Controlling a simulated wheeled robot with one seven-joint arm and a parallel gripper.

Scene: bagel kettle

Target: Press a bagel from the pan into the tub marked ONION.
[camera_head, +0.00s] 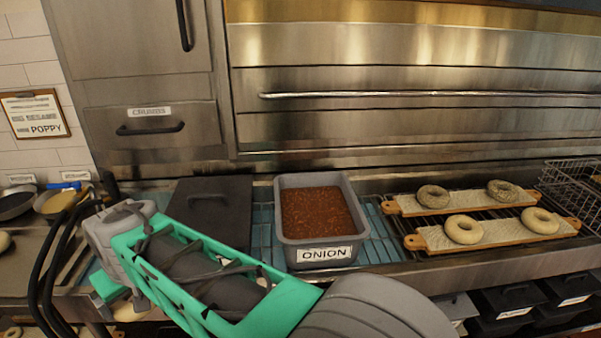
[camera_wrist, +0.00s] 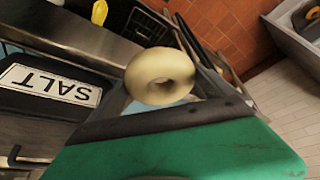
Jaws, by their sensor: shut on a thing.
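The tub marked ONION (camera_head: 318,252) stands open on the counter in the middle of the head view, filled with reddish-brown bits. In the wrist view a pale plain bagel (camera_wrist: 146,72) sits at my gripper (camera_wrist: 165,92), which is shut on it. The bagel is apart from the tub. In the head view my arm reaches to the lower left, left of the tub, and hides most of the gripper. A pale patch by the arm there may be the held bagel. I cannot tell which pan is meant; a dark pan (camera_head: 15,207) and a tan-filled pan (camera_head: 57,203) stand at the left.
Two seeded and two plain bagels lie on boards (camera_head: 490,236) at the right, beside a wire basket (camera_head: 575,190). A dark lidded bin (camera_head: 212,210) adjoins the tub's left. A bin marked SALT (camera_wrist: 50,85) shows in the wrist view.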

